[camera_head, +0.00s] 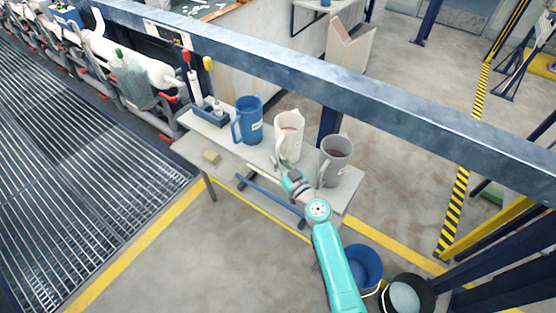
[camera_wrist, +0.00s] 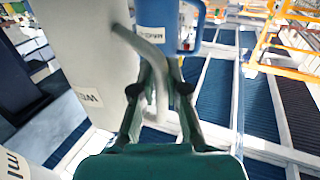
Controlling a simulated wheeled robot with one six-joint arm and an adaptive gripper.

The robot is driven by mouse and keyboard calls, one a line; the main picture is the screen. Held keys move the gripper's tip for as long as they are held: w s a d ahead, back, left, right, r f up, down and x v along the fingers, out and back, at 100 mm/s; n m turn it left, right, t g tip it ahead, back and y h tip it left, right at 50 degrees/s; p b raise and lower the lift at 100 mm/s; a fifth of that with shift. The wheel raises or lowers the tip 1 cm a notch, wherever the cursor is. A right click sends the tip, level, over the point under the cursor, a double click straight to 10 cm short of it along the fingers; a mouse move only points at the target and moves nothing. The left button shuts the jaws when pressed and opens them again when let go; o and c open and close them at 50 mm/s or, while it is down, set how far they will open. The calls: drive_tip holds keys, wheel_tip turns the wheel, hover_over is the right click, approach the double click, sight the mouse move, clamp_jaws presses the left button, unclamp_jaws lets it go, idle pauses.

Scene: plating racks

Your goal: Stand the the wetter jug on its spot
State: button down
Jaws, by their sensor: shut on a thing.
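Three jugs stand in a row at the grey bench (camera_head: 230,155): a blue jug (camera_head: 249,122), a white jug (camera_head: 290,130) and a grey jug (camera_head: 335,158). Each has a small pale label, too small to read in the head view. My gripper (camera_head: 284,172) is at the white jug's handle, on the near side. In the wrist view my gripper (camera_wrist: 157,98) is shut around the handle of the white jug (camera_wrist: 85,45), and the blue jug (camera_wrist: 158,15) shows behind. The white jug looks upright; whether its base touches the bench is not clear. Which jug is the wetter is not readable.
A blue beam (camera_head: 300,70) runs behind the jugs. A blue bucket (camera_head: 362,268) and a black bucket (camera_head: 408,292) stand on the floor.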

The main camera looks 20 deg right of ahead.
drive_tip(key=shift+f, duration=0.35)
drive_tip(key=c, duration=1.1)
unclamp_jaws()
drive_tip(key=v, duration=1.2)
drive_tip(key=shift+s+f, duration=0.1)
